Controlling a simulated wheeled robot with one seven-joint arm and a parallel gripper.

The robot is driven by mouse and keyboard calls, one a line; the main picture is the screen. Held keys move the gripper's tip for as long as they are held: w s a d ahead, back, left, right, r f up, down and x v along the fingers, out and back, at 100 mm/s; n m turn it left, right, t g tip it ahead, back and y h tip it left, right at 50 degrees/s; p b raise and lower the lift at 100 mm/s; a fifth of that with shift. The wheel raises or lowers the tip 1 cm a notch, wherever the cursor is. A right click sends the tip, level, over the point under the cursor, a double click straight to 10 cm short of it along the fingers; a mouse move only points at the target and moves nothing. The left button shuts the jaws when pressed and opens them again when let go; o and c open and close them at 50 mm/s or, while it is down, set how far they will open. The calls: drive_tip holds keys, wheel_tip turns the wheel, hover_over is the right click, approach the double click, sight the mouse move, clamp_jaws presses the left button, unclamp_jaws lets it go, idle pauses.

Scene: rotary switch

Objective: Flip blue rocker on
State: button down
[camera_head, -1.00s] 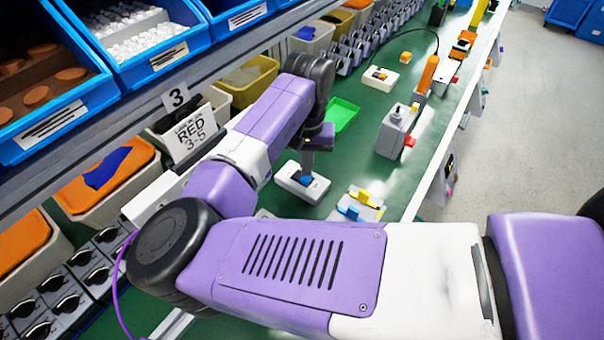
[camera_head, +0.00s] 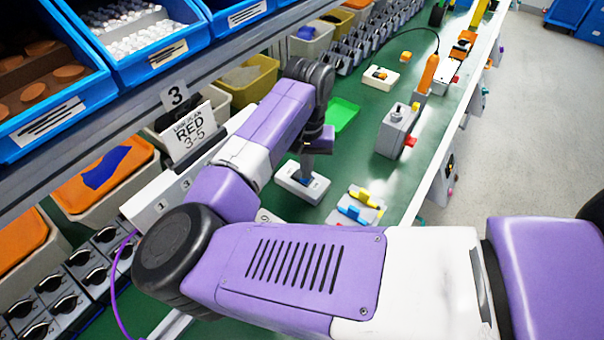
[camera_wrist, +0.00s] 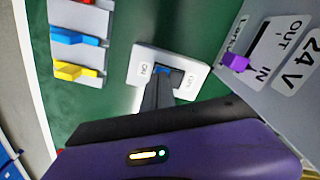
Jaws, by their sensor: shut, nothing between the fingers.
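A white switch box with a blue rocker lies on the green bench; the box (camera_head: 302,184) is at mid-picture in the head view. In the wrist view the white box (camera_wrist: 141,59) carries the blue rocker (camera_wrist: 162,70) between two printed labels. My gripper (camera_head: 306,178) points down at the rocker, and its fingers (camera_wrist: 158,84) are shut and empty. The fingertips are at the rocker and cover part of it. I cannot tell whether they touch it or which way it is tilted.
A plate with blue and yellow levers (camera_head: 357,206) lies right of the switch. A grey box (camera_head: 397,130) with a red part stands farther right. A grey panel (camera_wrist: 270,60) with a purple lever is close by in the wrist view.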

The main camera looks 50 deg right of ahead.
drive_tip(key=shift+f, duration=0.35)
wheel_tip(320, 180, up, 7)
drive_tip(key=p, duration=0.7)
drive_tip(key=shift+r, duration=0.1)
idle(0.8)
